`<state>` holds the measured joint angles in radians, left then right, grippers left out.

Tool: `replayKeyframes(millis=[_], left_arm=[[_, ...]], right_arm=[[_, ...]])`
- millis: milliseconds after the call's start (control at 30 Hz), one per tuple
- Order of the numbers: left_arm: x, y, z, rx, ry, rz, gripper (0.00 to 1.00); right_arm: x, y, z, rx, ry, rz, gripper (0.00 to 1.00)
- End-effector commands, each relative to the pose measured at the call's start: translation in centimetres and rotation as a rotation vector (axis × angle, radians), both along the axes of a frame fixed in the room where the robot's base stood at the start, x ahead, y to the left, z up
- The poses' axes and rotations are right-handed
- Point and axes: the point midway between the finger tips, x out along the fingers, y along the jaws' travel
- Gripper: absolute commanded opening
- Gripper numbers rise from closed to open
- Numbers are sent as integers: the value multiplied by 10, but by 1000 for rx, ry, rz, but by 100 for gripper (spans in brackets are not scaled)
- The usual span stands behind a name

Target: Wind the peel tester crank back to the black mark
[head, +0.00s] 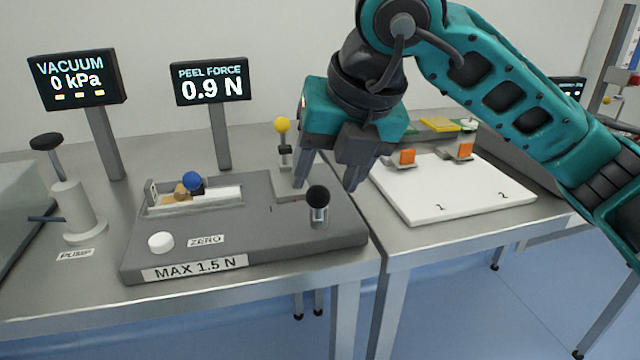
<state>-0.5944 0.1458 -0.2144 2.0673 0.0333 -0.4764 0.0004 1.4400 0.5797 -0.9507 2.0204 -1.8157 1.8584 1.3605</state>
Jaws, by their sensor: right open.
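The peel tester (250,255) is a dark grey block on the steel table, labelled MAX 1.5 N. A handle with a black ball knob (318,196) on a short metal post, apparently the crank, stands at its right part. A small dark tick (270,209), possibly the black mark, shows on the top left of the knob. The peel force display (210,82) reads 0.9 N. My right gripper (328,182) points down with fingers apart, just above and behind the black knob, holding nothing. The crank's arm is not clearly visible. My left gripper is out of view.
A yellow-knobbed lever (283,126) stands behind the tester, close left of my right gripper. A blue-knobbed clamp (192,181) and white button (161,242) are on the tester's left. The pump (72,210) stands far left. A white board (455,195) lies right.

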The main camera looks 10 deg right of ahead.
Motion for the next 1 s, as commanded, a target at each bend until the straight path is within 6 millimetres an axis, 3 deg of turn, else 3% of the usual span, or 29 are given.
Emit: replayKeyframes(millis=[33, 200, 400, 1000], left_arm=[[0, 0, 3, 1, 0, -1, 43], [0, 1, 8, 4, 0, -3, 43], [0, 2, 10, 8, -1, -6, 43], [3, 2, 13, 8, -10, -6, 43]], right_arm=[[-5, -2, 15, 0, -6, 1, 56], [-19, -8, 47, -1, -5, 0, 56], [-29, -13, 69, 0, -3, -1, 56], [-32, -14, 74, 0, -2, -1, 56]])
